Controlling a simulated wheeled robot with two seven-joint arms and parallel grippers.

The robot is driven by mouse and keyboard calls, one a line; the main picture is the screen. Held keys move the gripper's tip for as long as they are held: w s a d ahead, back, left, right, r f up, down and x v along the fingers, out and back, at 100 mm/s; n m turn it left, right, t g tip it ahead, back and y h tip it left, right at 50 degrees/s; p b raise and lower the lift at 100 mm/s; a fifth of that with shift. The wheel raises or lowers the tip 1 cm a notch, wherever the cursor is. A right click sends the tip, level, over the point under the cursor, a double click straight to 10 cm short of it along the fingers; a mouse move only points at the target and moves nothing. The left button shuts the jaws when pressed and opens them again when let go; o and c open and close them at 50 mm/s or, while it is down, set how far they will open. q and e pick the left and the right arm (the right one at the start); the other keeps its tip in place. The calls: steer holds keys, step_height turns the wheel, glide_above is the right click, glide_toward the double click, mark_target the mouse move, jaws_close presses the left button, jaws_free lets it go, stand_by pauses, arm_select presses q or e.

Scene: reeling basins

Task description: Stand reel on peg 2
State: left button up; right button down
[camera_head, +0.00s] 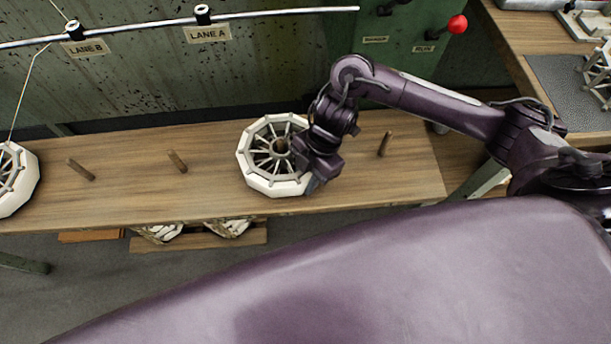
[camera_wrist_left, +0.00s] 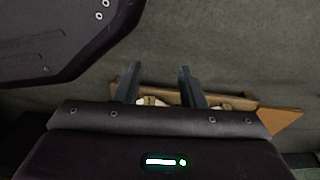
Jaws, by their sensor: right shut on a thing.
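A white many-sided reel (camera_head: 251,171) with dark spokes lies flat at the middle of the wooden bench (camera_head: 215,205) in the head view. My right gripper (camera_head: 310,180) is shut on the reel's right side; its fingertips are mostly hidden by the wrist. A brown peg end shows at the reel's hub (camera_head: 280,146). Bare wooden pegs stand on the bench: two to the left (camera_head: 177,161) (camera_head: 80,169) and one to the right (camera_head: 385,144). I cannot tell which is peg 2. My left gripper (camera_wrist_left: 160,75) is open and empty in the left wrist view, above the floor.
Another white reel (camera_head: 20,185) sits at the bench's left end, cut by the frame. A rail (camera_head: 280,13) with LANE A and LANE B labels runs behind. A low wooden board (camera_head: 190,240) with white bundles lies below the bench. A red knob (camera_head: 457,24) is at the back right.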

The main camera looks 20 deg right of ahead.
steer(key=c, duration=1.4)
jaws_free()
arm_select(q)
steer(key=shift+s+f, duration=0.15)
steer(key=shift+s, duration=0.2)
arm_select(e)
steer(key=o, duration=0.3)
steer(key=shift+o, duration=0.2)
steer(key=v, duration=0.2)
steer(key=shift+d+r, duration=0.1)
steer(key=shift+r, duration=0.25)
steer(key=p+v, duration=0.2)
steer(key=v, duration=0.2)
steer(key=shift+w+d+r, duration=0.1)
steer(key=shift+d+r, duration=0.05)
steer(key=shift+r, duration=0.25)
steer(key=shift+d+r, duration=0.1)
steer(key=shift+r, duration=0.05)
arm_select(q)
steer(key=s, duration=0.2)
steer(key=s+f, duration=0.1)
steer(key=shift+s+a, duration=0.3)
steer(key=shift+s, duration=0.05)
